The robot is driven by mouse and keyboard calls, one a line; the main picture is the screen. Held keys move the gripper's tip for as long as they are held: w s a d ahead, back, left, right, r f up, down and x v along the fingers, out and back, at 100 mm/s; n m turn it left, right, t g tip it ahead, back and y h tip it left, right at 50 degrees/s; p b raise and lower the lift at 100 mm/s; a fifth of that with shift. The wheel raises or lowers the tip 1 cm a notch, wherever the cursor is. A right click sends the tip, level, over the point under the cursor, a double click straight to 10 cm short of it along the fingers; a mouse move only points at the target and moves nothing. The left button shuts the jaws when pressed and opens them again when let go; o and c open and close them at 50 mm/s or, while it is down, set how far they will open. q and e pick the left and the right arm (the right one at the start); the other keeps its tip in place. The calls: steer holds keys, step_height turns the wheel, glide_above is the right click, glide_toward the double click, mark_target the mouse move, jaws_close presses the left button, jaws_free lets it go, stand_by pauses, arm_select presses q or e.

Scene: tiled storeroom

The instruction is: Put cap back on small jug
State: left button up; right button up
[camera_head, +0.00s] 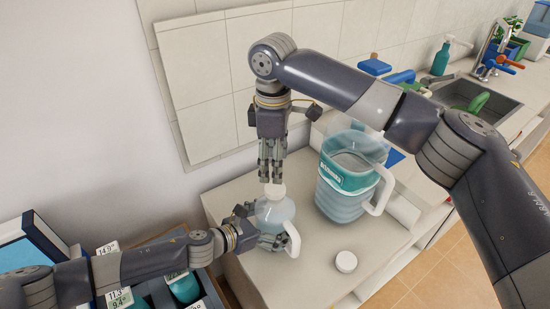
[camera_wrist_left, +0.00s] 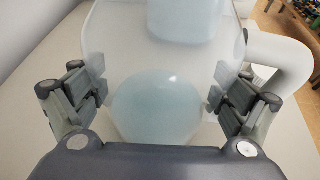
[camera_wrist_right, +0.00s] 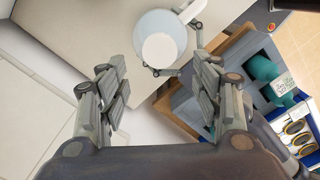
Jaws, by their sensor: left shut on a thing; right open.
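The small jug (camera_head: 277,214) is a pale blue translucent jug with a white handle, standing upright on the counter. A white cap (camera_head: 275,190) sits on its neck; it also shows in the right wrist view (camera_wrist_right: 158,48). My left gripper (camera_head: 262,228) is shut on the jug's body from the left; its fingers press both sides in the left wrist view (camera_wrist_left: 157,85). My right gripper (camera_head: 270,178) points down just above the cap, open and empty, apart from it in the right wrist view (camera_wrist_right: 160,68). Another white cap (camera_head: 346,262) lies on the counter.
A sink (camera_head: 465,92) and teal bottle (camera_head: 441,58) are farther right. Crates of bottles (camera_head: 185,290) stand below left. The front counter is mostly clear.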

mark_target(275, 187)
arm_select(q)
steer(key=shift+f, duration=0.15)
arm_select(e)
steer(key=n, duration=0.3)
steer(key=shift+d+r+n, duration=0.1)
steer(key=shift+n, duration=0.3)
steer(key=shift+f, duration=4)
steer(key=c, duration=1.1)
steer(key=m, duration=0.5)
steer(key=shift+c, duration=0.2)
steer(key=o, duration=1.3)
steer(key=shift+c, duration=0.2)
